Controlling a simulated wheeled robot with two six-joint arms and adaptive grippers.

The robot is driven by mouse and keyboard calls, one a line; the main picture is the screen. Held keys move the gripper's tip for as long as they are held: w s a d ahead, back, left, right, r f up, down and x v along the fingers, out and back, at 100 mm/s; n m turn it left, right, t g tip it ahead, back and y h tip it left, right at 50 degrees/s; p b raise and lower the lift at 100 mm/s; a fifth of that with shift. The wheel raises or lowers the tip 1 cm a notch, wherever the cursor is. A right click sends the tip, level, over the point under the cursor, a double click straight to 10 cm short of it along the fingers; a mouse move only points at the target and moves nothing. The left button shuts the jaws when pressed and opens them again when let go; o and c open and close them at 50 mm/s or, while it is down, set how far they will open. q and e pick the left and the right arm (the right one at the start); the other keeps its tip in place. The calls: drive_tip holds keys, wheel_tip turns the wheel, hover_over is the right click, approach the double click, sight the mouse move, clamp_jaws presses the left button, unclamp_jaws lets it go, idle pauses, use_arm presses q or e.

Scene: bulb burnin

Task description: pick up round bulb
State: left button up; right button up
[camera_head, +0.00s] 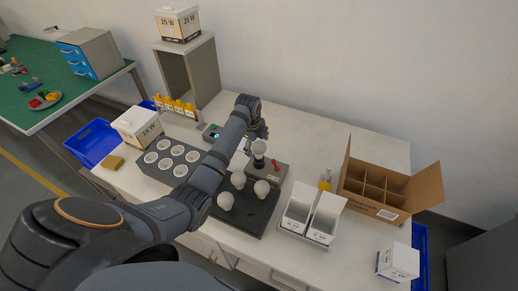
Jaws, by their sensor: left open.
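Several round white bulbs stand in a dark tray (242,222) in the middle of the table: a front one (226,201), a right one (261,188) and a back one (238,180). Another white bulb (259,146) stands upright on a dark holder at a grey box with a red part (276,165). My left gripper (257,139) is open, beside or just behind this bulb. Its fingertips are small and partly hidden, so I cannot tell whether they touch it. My left arm covers part of the table. My right gripper is out of view.
A grey block (152,173) with several round cups lies left of my arm. Two white open boxes (311,216) and a divided cardboard box (376,190) stand to the right. A white carton (398,262) is at front right. The back right tabletop is clear.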

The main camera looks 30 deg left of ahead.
use_arm(q)
drive_tip(key=shift+x, duration=1.55)
drive_tip(key=shift+w+r, duration=0.1)
drive_tip(key=shift+w, duration=0.05)
drive_tip(key=c, duration=1.2)
